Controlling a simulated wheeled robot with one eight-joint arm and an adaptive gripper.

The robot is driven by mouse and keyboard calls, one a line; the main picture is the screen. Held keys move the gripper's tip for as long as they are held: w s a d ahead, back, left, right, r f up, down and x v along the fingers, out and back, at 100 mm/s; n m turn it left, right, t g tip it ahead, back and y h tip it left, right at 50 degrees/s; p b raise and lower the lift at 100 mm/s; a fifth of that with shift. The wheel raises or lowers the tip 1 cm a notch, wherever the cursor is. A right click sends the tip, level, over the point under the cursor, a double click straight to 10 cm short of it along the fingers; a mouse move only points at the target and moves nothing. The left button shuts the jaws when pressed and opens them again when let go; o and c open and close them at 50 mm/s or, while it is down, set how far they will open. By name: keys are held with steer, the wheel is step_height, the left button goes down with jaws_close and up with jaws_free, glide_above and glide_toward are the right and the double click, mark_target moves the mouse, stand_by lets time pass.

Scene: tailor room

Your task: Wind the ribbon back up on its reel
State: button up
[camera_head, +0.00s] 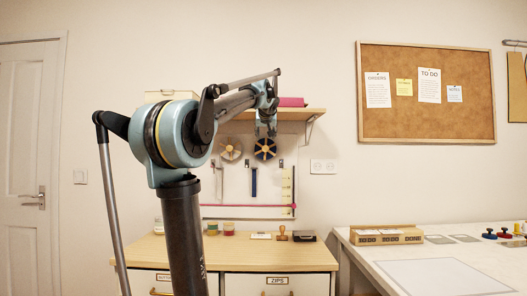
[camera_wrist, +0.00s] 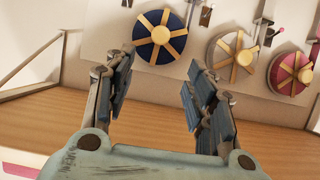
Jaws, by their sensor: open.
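Reels with tan spokes are mounted on the wall panel. The navy blue reel (camera_head: 265,149) is just below my gripper (camera_head: 266,131) in the head view; in the wrist view it (camera_wrist: 160,37) appears beyond the fingertips. A pale grey reel (camera_head: 231,150) is beside it, and also shows in the wrist view (camera_wrist: 222,62). A red reel (camera_wrist: 283,74) shows at right in the wrist view; my arm hides its place in the head view. A blue strip (camera_head: 253,182) and a pale strip (camera_head: 219,183) hang below. My gripper (camera_wrist: 158,62) is open and empty.
A wooden shelf (camera_head: 317,113) with a pink roll (camera_head: 291,102) is close above my gripper. Below stands a wooden-topped cabinet (camera_head: 170,249) with spools and a stamp. A white table (camera_head: 360,258) stands at right. A yellow ruler (camera_head: 287,185) hangs on the panel.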

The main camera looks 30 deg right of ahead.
mark_target(265, 148)
steer(key=x, duration=1.6)
steer(key=shift+w+f, duration=0.15)
steer(key=shift+f, duration=0.1)
steer(key=c, duration=1.1)
